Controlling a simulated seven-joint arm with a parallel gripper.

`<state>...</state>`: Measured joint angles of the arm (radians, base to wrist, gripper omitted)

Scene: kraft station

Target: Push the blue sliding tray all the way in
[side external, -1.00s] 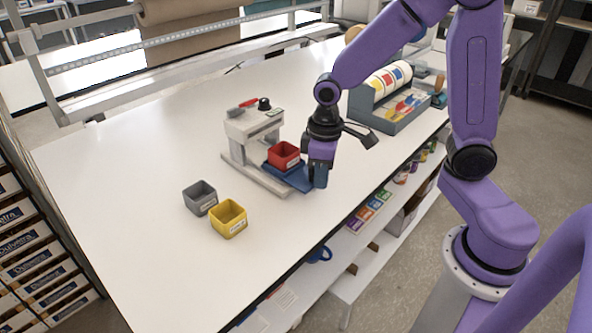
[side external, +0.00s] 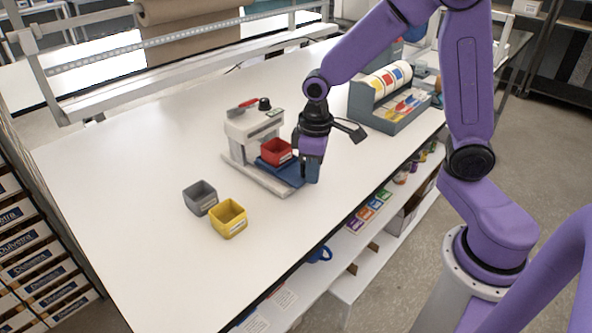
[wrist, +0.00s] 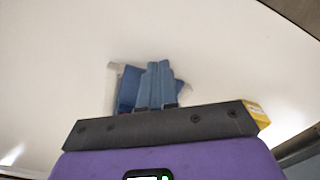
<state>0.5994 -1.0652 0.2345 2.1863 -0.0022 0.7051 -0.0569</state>
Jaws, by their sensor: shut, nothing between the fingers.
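The blue sliding tray (side external: 287,174) sticks out of the front of a small grey and white machine (side external: 256,140) on the table. A red square bin (side external: 276,152) sits on the tray, close to the machine's column. My gripper (side external: 311,179) points down at the tray's outer end, and its shut fingers seem to touch that end; the exact contact is hidden. In the wrist view my two blue fingertips (wrist: 154,82) are together with nothing between them, and part of the blue tray (wrist: 130,88) shows behind them.
A grey bin (side external: 200,197) and a yellow bin (side external: 229,218) stand on the table left of the machine. A grey-blue rack with coloured rolls (side external: 388,102) stands behind my gripper to the right. The white table (side external: 150,160) is mostly clear.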

